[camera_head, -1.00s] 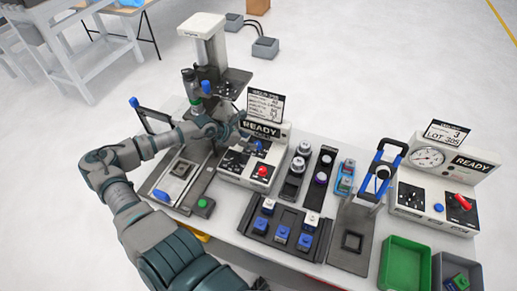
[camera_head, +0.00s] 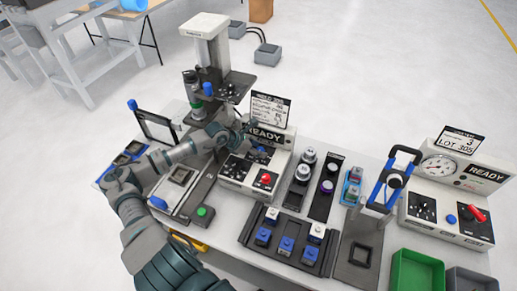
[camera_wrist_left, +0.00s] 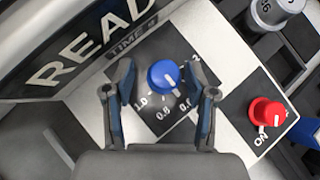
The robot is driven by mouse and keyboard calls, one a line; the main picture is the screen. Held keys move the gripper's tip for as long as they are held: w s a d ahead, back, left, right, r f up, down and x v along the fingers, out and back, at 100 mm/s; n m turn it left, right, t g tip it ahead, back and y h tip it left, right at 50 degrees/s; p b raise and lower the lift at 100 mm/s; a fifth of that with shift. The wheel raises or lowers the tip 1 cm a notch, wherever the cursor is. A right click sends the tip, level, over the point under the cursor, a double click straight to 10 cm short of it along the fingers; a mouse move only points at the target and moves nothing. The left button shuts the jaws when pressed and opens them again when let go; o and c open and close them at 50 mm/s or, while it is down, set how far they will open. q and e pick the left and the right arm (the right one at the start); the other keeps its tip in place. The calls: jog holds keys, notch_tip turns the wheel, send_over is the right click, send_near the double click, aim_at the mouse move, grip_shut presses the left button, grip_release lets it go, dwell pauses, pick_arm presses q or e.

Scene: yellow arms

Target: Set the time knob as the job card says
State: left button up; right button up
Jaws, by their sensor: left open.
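The time knob (camera_wrist_left: 164,75) is blue with a white pointer mark, on a black panel marked TIME, with 1.0 and 0.8 printed below it. In the left wrist view the pointer faces down and slightly right. My left gripper (camera_wrist_left: 163,88) is open, with one finger on each side of the knob; contact cannot be told. In the head view my left gripper (camera_head: 245,142) is over the READY control box (camera_head: 233,176) and partly covers its panel. The job card (camera_head: 269,109) stands behind the box; its small text is unreadable. My right gripper is out of view.
A red switch (camera_wrist_left: 267,112) marked ON sits right of the knob. A press (camera_head: 208,60) stands behind my left arm. Round parts (camera_head: 304,172) and a rack (camera_head: 285,240) of blue and white blocks lie nearby. A second READY box (camera_head: 450,205) is at the right.

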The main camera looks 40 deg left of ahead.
pick_arm(q)
jog(key=shift+a+f, duration=0.1)
jog(key=shift+a, duration=0.2)
jog(key=c, duration=0.3)
jog(key=shift+a, duration=0.1)
jog(key=c, duration=0.4)
jog(key=shift+s+d, duration=0.1)
jog(key=shift+d, duration=0.15)
grip_shut()
jog(key=shift+d+r, duration=0.3)
jog(key=shift+d, duration=0.25)
jog(key=shift+a, duration=0.35)
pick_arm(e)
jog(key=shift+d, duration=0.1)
pick_arm(q)
jog(key=shift+d, duration=0.15)
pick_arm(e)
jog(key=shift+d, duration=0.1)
